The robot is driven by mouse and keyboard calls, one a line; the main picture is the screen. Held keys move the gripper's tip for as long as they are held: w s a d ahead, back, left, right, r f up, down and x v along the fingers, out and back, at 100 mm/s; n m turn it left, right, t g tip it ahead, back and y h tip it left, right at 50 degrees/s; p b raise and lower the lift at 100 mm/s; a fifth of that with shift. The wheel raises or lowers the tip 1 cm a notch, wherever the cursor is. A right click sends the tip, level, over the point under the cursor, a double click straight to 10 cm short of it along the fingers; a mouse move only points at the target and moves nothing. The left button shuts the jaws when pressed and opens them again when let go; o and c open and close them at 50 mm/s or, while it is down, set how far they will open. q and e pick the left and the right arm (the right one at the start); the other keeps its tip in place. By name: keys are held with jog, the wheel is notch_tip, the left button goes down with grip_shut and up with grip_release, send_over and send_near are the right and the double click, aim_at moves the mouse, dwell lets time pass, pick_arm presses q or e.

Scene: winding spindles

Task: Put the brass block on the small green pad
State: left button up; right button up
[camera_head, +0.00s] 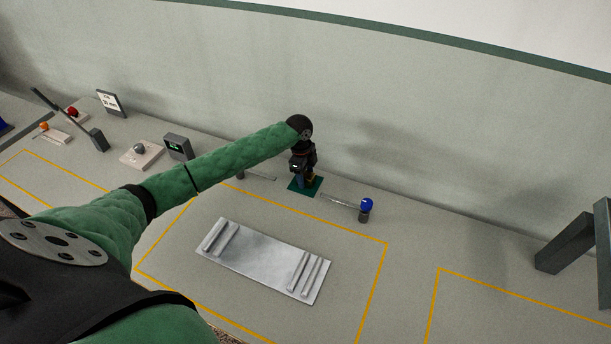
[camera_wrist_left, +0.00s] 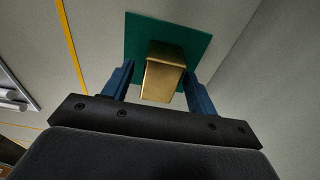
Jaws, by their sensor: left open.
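The small green pad (camera_head: 317,186) lies on the table near the back wall, and it fills the upper middle of the left wrist view (camera_wrist_left: 137,34). The brass block (camera_wrist_left: 163,75) appears to stand on the pad, though its base is hidden. My left gripper (camera_head: 304,181) points down over the pad. Its blue fingers (camera_wrist_left: 158,72) are open, one on each side of the block, with visible gaps. My right gripper is not in view.
A blue-topped post (camera_head: 366,207) with a thin rod stands right of the pad. A silver ridged plate (camera_head: 262,262) lies in front, inside yellow lines. A dark grey frame (camera_head: 567,243) stands at far right. A small display box (camera_head: 179,147) and levers stand at left.

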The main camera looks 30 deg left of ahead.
pick_arm(q)
jog(key=r, duration=0.2)
jog(key=r+b, duration=0.2)
jog(key=r, duration=0.1)
jog(key=shift+a+r, duration=0.3)
jog(key=shift+a, duration=0.1)
notch_tip(320, 180, up, 6)
jog(key=b, duration=0.1)
jog(key=shift+a+b, duration=0.3)
jog(key=shift+b, duration=0.05)
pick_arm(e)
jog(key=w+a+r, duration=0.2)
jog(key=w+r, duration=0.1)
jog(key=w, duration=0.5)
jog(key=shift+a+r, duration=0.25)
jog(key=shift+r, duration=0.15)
